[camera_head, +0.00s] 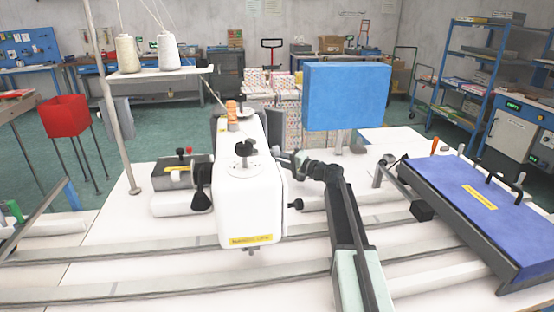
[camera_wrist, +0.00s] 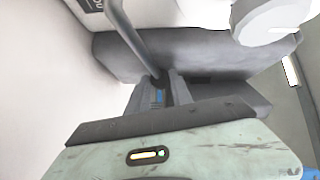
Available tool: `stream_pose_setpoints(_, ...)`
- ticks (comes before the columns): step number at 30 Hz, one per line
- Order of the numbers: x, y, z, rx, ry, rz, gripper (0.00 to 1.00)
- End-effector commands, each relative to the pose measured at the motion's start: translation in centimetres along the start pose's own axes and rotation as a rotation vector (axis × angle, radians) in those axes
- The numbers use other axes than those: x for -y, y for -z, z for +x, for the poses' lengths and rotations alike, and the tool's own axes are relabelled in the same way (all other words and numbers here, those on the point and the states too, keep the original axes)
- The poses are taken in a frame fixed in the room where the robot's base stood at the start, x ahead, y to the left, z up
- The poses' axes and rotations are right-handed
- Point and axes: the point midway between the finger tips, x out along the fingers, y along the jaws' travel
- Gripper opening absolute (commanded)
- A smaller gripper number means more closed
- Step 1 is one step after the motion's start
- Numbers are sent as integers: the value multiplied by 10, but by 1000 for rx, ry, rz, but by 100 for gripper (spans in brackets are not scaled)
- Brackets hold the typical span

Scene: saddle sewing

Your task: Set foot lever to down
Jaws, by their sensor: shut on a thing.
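The white sewing machine head (camera_head: 250,205) stands on the table in the middle of the head view. My arm reaches up from the front, and my gripper (camera_head: 290,160) is at the right side of the machine head. In the wrist view my gripper (camera_wrist: 160,92) is shut on a grey bent rod, which I take to be the foot lever (camera_wrist: 128,32). The rod runs from the upper left down between the fingertips. Its lower end is hidden by the fingers. In the head view the lever is too small to make out clearly at the gripper.
A blue box-shaped panel (camera_head: 346,95) stands behind my gripper. A blue padded plate (camera_head: 480,208) with dark handles lies at the right. Thread cones (camera_head: 167,50) stand at the back left. A dark unit (camera_head: 183,172) sits left of the machine. Metal rails (camera_head: 130,291) cross the table's front.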

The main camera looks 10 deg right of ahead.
Motion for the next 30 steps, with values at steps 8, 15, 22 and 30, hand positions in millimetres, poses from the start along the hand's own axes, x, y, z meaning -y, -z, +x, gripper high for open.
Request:
stream_pose_setpoints(8, -1, 1, -2, -2, -2, -1, 0)
stream_pose_setpoints(15, -13, 2, 1, 21, -104, 102, 0)
stream_pose_setpoints(22, -23, -1, 1, 31, -152, 155, 0)
stream_pose_setpoints(30, -23, -1, 1, 31, -152, 153, 48)
